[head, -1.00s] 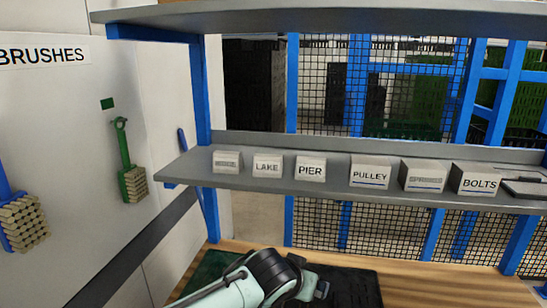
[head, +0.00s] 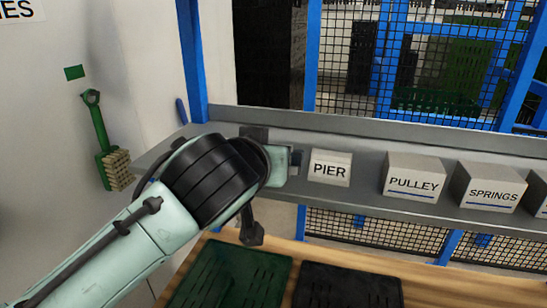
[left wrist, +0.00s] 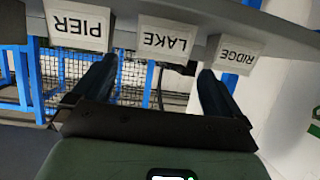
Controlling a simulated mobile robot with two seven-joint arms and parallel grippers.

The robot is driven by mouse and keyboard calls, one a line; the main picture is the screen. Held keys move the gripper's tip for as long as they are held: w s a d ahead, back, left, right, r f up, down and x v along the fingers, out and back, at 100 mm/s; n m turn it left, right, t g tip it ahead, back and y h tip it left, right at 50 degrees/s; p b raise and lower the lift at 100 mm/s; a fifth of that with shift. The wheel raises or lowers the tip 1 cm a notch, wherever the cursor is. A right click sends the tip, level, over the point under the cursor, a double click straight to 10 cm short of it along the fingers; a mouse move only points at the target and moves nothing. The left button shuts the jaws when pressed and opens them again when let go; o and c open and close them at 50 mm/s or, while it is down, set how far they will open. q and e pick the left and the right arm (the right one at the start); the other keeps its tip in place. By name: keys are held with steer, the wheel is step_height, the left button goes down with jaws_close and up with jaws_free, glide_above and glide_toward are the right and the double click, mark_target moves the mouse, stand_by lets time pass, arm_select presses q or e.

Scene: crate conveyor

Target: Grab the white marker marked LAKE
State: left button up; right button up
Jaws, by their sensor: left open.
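The white LAKE marker (left wrist: 167,38) is a small white block with black lettering on the grey shelf. In the left wrist view it appears upside down, between the RIDGE and PIER markers. My left gripper (left wrist: 156,70) is open and empty. Its two fingers point toward the shelf, with LAKE ahead of the gap between them and apart from them. In the head view my left arm hides LAKE and RIDGE, and the gripper (head: 289,165) is only partly visible, just left of PIER. My right gripper is not in view.
The PIER marker (head: 330,168) and RIDGE marker (left wrist: 236,52) flank LAKE closely. PULLEY (head: 414,176) and SPRINGS (head: 490,187) stand farther right on the shelf (head: 365,200). A green crate (head: 284,262) and a black crate (head: 347,271) are below. A blue post (head: 192,60) rises at the left.

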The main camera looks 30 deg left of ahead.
arm_select(q)
steer(key=x, duration=0.7)
steer(key=shift+w+a+f+p, duration=0.2)
steer(key=shift+w+a+p, duration=0.05)
steer(key=shift+w+p, duration=0.1)
steer(key=shift+s, duration=0.15)
steer(key=shift+c, duration=0.7)
steer(key=c, duration=0.8)
